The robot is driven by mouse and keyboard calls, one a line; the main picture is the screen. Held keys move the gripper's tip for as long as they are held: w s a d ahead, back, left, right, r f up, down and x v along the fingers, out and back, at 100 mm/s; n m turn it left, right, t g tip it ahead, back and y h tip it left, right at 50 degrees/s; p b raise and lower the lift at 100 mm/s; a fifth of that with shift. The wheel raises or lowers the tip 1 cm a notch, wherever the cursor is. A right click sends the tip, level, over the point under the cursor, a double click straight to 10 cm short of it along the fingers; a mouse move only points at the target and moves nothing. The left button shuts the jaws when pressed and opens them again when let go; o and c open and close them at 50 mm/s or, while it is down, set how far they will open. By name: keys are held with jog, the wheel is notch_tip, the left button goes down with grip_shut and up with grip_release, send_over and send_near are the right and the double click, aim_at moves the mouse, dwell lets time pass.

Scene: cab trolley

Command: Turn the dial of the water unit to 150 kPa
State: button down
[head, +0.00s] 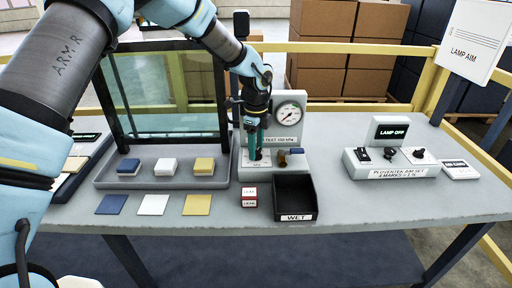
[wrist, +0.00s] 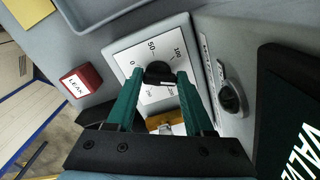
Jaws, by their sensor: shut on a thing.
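The water unit (head: 262,170) is a pale grey unit on the table, with a round white gauge (head: 289,113) at its back and a label reading "TEST 150 kPa". The black dial (wrist: 158,70) sits in the middle of that plate. My gripper (wrist: 160,80) is shut on the dial, one green finger on each side. In the head view my gripper (head: 256,154) points down and hides the dial. The dial's pointer and the gauge reading cannot be made out.
A brass-coloured part (wrist: 166,122) is close by the fingers. A red LEAK block (head: 250,196) and a black WET bin (head: 294,198) stand in front. A tray (head: 110,180) with sponge-like blocks and a glass pane is left; a lamp unit (head: 392,165) is right.

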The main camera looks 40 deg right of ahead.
jog(key=shift+c, duration=1.4)
grip_release()
jog(key=shift+r, duration=0.1)
notch_tip(320, 180, up, 11)
jog(key=b, duration=0.2)
jog(key=shift+f+b, duration=0.2)
jog(key=shift+b, duration=0.1)
